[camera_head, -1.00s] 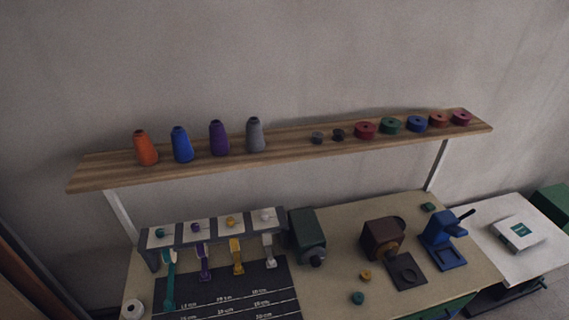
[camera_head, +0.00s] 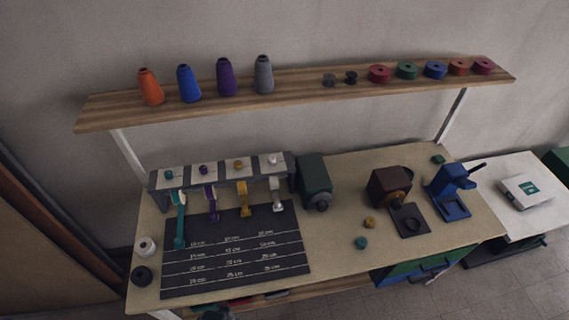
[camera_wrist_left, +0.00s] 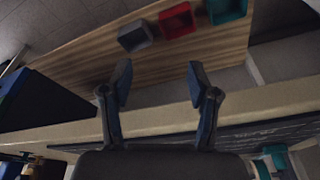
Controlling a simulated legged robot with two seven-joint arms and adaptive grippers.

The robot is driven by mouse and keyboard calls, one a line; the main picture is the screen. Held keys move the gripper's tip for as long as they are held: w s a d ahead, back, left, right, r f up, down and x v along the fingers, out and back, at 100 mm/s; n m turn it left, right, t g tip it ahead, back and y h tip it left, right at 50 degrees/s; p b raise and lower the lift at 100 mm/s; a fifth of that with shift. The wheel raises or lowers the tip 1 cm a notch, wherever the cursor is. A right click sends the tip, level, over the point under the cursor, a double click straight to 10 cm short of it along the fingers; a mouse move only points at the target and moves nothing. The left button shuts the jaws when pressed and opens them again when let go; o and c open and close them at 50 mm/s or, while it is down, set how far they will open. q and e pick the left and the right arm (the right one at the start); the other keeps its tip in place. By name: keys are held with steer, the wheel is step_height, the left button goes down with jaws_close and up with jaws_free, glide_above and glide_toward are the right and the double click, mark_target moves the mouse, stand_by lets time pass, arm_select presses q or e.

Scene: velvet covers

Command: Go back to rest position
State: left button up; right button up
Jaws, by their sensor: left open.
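My left gripper (camera_wrist_left: 160,88) is open and empty in the left wrist view, its two fingers apart in front of a wooden lower shelf (camera_wrist_left: 100,75). In the head view, a small dark part at the bottom edge, below the workbench (camera_head: 330,270), may be my left gripper, but it is too cut off to tell. My right gripper is not in view. The bench top carries a dark measuring mat (camera_head: 235,250) and a rack (camera_head: 220,172) with coloured ribbons hanging from it.
A wall shelf (camera_head: 300,82) holds spools and cones. A green machine (camera_head: 314,178), a brown machine (camera_head: 388,186) and a blue press (camera_head: 450,192) stand on the bench. Grey, red and teal bins (camera_wrist_left: 178,20) sit on the lower shelf. A white side table (camera_head: 490,185) stands at right.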

arm_select(q)
steer(key=s+a+f+g+b, duration=0.15)
steer(key=s+f, duration=0.25)
steer(key=f, duration=0.7)
steer(key=s+d+f+t+b, duration=0.15)
steer(key=s+f, duration=0.25)
steer(key=f, duration=0.8)
steer(key=s+a+f+g+b, duration=0.1)
steer(key=s+a+f+b, duration=0.1)
steer(key=s+f, duration=0.8)
steer(key=s+a, duration=0.1)
steer(key=s, duration=0.1)
steer(key=shift+s+a+g, duration=0.2)
steer(key=shift+s+g, duration=0.2)
